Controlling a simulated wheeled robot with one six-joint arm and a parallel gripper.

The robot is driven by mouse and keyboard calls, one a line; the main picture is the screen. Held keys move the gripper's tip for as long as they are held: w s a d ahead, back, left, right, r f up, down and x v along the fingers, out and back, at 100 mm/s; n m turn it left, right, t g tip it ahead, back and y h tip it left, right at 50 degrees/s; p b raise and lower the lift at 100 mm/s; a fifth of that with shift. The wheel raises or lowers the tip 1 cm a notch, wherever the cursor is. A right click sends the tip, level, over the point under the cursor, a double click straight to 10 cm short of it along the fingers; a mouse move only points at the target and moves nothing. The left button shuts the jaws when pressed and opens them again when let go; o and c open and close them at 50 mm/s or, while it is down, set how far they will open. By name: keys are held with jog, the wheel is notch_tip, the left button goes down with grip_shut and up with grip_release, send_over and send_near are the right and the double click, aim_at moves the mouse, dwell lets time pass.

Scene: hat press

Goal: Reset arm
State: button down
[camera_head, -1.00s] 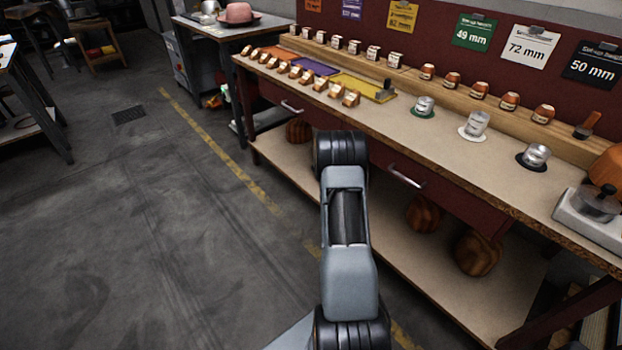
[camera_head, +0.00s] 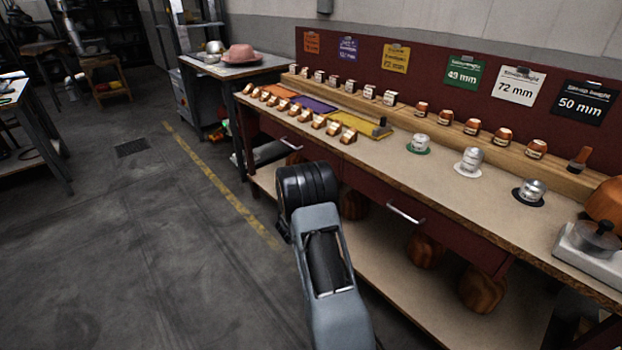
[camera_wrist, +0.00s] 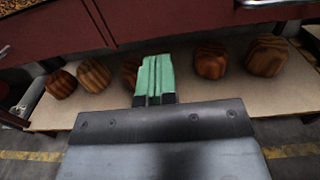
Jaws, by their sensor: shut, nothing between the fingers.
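My gripper (camera_wrist: 154,80) shows in the wrist view with its two green fingers pressed together and nothing between them. It is in front of the bench's lower shelf (camera_wrist: 210,97), apart from the wooden blocks there. In the head view my arm is folded low in front of the bench (camera_head: 460,185), and the gripper itself is hidden. A drawer handle (camera_wrist: 265,3) shows above and to the right of the gripper in the wrist view.
Rounded wooden blocks (camera_head: 481,290) sit on the lower shelf. Metal weights on green, white and black discs (camera_head: 468,160) stand on the benchtop, with small copper-coloured pieces along it. A grey scale-like device (camera_head: 590,245) is at the right end.

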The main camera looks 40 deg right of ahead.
jog(key=shift+a, duration=0.2)
jog(key=s+a+f+m+g+y, duration=0.1)
jog(key=s+f+m+g+y, duration=0.25)
jog(key=s+m, duration=0.2)
jog(key=s+a+r+m+g+y+p, duration=0.3)
jog(key=s+a+r+m+y+p, duration=0.3)
jog(key=a, duration=0.4)
jog(key=s+a+r+m+t+y+p, duration=0.2)
jog(key=a+r+t+p, duration=0.1)
jog(key=a+r, duration=0.4)
jog(key=s+a+r+m+t+y+p, duration=0.1)
jog(key=a+r+m+t+y+p, duration=0.2)
jog(key=r, duration=0.9)
jog(key=s+a+r+m+t+y+p, duration=0.2)
jog(key=a+r+t+y+p, duration=0.1)
jog(key=a+r+p, duration=0.4)
jog(key=a+r, duration=0.2)
jog(key=a, duration=0.2)
jog(key=shift+s+a+r, duration=0.15)
jog(key=shift+s+r, duration=0.05)
jog(key=shift+s, duration=0.15)
jog(key=shift+y, duration=0.25)
